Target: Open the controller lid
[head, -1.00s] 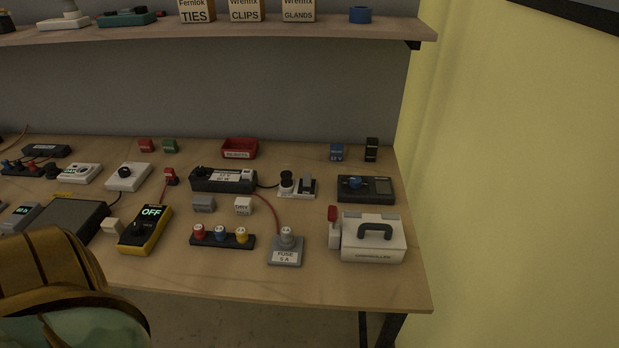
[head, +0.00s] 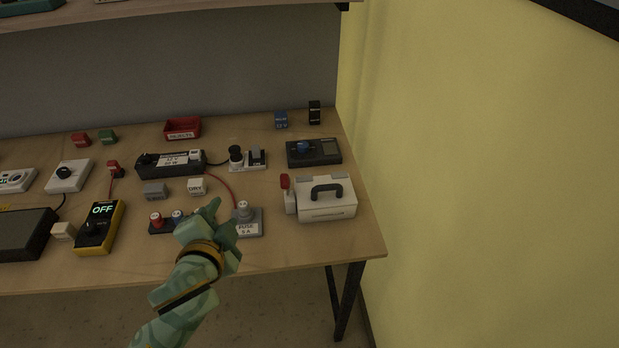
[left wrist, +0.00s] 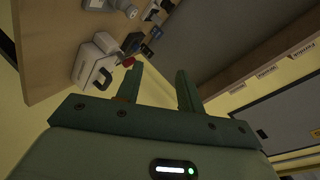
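The controller (head: 322,204) is a white box with a black handle (head: 326,190) on its lid, near the right front of the bench. Its lid is down. A red lever (head: 285,182) stands at its left side. My left gripper (head: 213,207) is in front of and above the fuse block, left of the controller and apart from it. In the left wrist view the fingers (left wrist: 158,88) are spread with nothing between them, and the controller (left wrist: 93,62) shows beyond them at upper left. My right gripper is in neither view.
The fuse 5 A block (head: 248,226) and a terminal strip (head: 160,227) lie close to my left gripper. A dark box with a blue knob (head: 314,152) sits behind the controller. The bench's right edge is close to the controller, with bare wood in front.

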